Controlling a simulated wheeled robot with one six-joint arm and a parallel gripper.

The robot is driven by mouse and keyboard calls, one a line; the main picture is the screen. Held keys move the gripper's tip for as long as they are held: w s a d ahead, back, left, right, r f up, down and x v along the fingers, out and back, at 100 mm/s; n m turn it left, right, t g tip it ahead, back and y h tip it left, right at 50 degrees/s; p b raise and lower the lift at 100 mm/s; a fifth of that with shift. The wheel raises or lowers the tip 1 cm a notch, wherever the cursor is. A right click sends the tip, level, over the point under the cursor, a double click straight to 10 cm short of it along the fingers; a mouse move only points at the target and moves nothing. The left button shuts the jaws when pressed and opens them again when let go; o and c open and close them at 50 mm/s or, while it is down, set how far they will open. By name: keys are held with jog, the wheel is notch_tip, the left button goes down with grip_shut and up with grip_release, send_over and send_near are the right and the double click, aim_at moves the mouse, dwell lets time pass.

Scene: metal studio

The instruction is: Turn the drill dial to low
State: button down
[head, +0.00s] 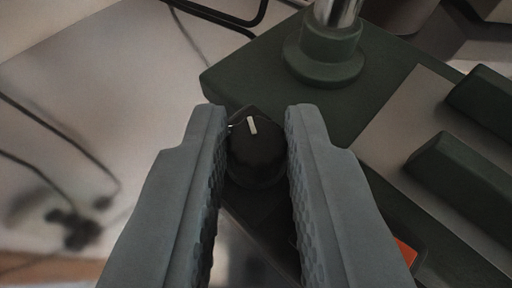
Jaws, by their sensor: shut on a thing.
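The drill dial (258,152) is a round black knob with a white pointer line in the middle of the head view. The line points up and slightly left. My gripper (257,125) has its two grey, ridged fingers on either side of the dial, shut on it. The dial sits at the front left edge of the drill's dark green base (260,80). Its lower side lies in shadow between the fingers. I see no readable speed marks around it.
A metal column (335,12) rises from a green collar (323,55) behind the dial. Raised green blocks (465,170) stand at the right. An orange part (405,251) shows beside my right finger. Dark cables (60,180) lie at the left.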

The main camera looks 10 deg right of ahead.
jog(key=n+y, duration=0.1)
jog(key=y, duration=0.1)
jog(key=n+y, duration=0.1)
jog(key=n, duration=0.1)
jog(key=n+y, duration=0.1)
jog(key=y, duration=0.1)
jog(key=shift+d+n+y, duration=0.3)
jog(key=shift+d+n, duration=0.05)
jog(key=shift+n, duration=0.05)
jog(key=c, duration=1.6)
grip_release()
jog(key=shift+s, duration=0.1)
jog(key=v, duration=1.7)
jog(key=shift+s+d+f, duration=0.1)
jog(key=shift+s+d, duration=0.05)
jog(key=shift+d, duration=0.15)
